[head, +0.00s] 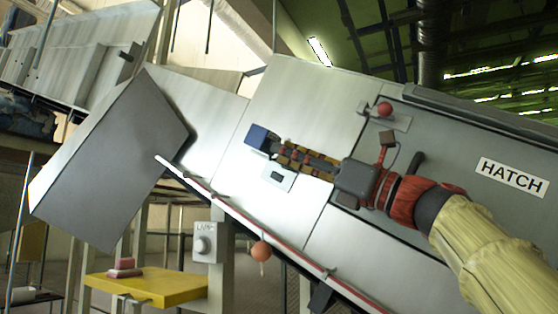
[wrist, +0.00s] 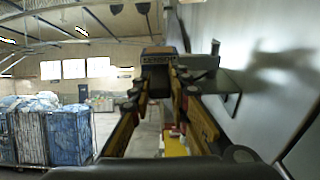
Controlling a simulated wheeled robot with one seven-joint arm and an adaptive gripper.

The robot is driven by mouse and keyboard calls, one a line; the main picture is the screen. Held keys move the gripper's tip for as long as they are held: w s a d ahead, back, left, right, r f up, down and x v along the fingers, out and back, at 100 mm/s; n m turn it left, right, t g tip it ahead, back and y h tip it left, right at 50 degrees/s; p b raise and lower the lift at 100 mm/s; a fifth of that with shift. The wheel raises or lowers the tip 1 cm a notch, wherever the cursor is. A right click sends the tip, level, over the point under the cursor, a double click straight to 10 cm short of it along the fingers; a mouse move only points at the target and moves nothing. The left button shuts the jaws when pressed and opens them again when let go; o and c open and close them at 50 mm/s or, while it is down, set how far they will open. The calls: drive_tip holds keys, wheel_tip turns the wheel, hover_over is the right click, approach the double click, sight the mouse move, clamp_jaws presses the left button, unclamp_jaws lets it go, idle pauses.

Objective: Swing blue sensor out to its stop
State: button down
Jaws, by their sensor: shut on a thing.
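The blue sensor (head: 258,138) is a small box at the grey machine's sloped face in the head view. Its dark body runs back to my gripper (head: 282,154), whose fingers are shut on it. In the wrist view the sensor (wrist: 155,56) shows end-on between the fingertips of my gripper (wrist: 158,84), with the panel close on the right. A grey bracket (wrist: 198,62) stands out from the panel beside it. The fingers hide part of the sensor and its mount.
A red ball knob (head: 384,109) and the HATCH panel (head: 470,160) lie near my arm. A red-and-white rail (head: 225,206) with an orange ball (head: 261,251) edges the machine. A large grey flap (head: 105,160) stands left. Below are a LAMP box (head: 208,242) and yellow table (head: 165,290).

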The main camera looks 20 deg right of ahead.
drive_tip(key=shift+d+f+n+g+y, duration=0.2)
drive_tip(key=shift+d+n+g+y, duration=0.3)
drive_tip(key=shift+n+g+y, duration=0.35)
drive_tip(key=c, duration=1.7)
unclamp_jaws()
